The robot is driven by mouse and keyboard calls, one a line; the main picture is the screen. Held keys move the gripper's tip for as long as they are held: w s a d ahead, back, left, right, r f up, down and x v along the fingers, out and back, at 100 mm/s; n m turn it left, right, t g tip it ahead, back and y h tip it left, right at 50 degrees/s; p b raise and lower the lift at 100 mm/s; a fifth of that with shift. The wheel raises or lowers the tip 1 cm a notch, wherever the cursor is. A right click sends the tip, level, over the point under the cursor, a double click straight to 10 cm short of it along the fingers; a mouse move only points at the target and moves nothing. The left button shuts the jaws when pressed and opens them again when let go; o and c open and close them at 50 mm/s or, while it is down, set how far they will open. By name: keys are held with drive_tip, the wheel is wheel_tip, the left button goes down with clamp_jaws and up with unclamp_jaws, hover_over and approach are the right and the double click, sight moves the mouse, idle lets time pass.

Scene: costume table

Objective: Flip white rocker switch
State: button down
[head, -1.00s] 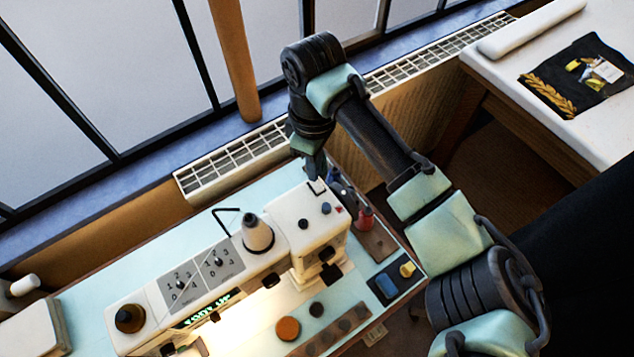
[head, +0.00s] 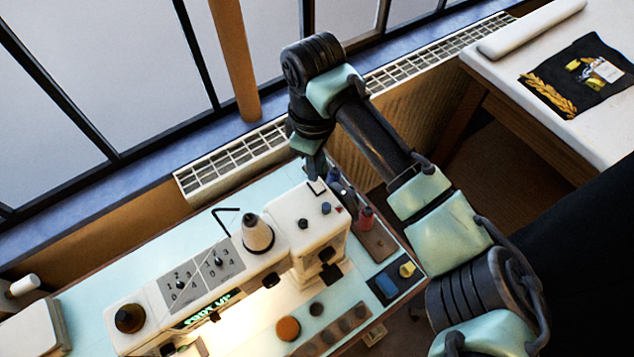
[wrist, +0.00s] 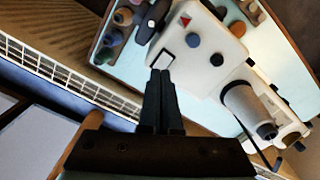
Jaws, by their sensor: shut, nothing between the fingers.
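The white rocker switch (head: 317,187) sits at the far end of the top of a white sewing machine (head: 290,215). In the wrist view, the switch (wrist: 163,60) shows as a small pale square with a dark surround, near the machine's edge. My gripper (wrist: 160,74) is shut and empty, and its fingertips are right beside the switch. I cannot tell whether they touch it. In the head view, my gripper (head: 315,172) points down just behind the switch, and my wrist partly hides it. Which way the rocker is tilted is too small to tell.
Blue and dark knobs (wrist: 193,40) and a red triangle mark (wrist: 185,20) are close to the switch. A thread cone (head: 257,234) stands on the machine. Spools (wrist: 113,37) stand beside it. A radiator grille (head: 230,163) runs behind the table.

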drive_tip(key=shift+f+b, duration=0.6)
drive_tip(key=shift+f, duration=0.55)
idle(0.4)
drive_tip(key=shift+s, duration=0.1)
wheel_tip(320, 180, up, 7)
drive_tip(key=p, duration=0.6)
drive_tip(key=shift+p, duration=0.4)
